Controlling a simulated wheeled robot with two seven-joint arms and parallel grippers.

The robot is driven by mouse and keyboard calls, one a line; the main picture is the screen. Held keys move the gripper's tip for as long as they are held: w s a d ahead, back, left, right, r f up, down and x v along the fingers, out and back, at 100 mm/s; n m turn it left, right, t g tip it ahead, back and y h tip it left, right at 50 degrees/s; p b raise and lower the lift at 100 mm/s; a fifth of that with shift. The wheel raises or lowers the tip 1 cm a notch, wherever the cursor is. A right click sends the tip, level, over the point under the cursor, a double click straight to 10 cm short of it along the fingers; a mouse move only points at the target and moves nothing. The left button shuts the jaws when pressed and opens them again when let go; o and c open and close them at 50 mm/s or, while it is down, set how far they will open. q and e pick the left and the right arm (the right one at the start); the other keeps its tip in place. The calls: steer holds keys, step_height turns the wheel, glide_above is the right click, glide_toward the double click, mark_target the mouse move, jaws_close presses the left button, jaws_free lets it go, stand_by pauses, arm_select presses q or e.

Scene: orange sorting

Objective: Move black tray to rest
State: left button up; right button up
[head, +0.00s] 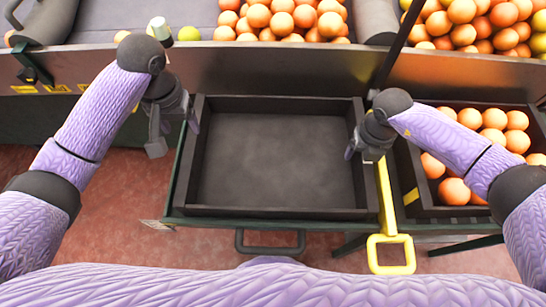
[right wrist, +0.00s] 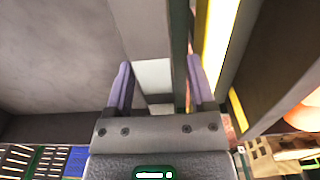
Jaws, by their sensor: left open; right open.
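The black tray (head: 275,211) is empty and sits flat on a dark green stand in the middle of the head view. My left gripper (head: 175,135) is open at the tray's left wall, one finger outside and the other near the wall's upper edge; whether it touches is unclear. My right gripper (head: 364,152) is open at the right wall. In the right wrist view, my right gripper (right wrist: 158,82) has the tray's wall (right wrist: 146,25) between its spread fingers, with one finger over the tray's inside.
A crate of oranges (head: 440,211) stands close on the right, with a yellow handle (head: 391,254) between. Behind is a sorter wall (head: 290,70) with heaps of oranges (head: 282,20). A dark handle (head: 270,243) is in front. Red floor shows at left.

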step_height(320, 180, up, 12)
stand_by(0.3)
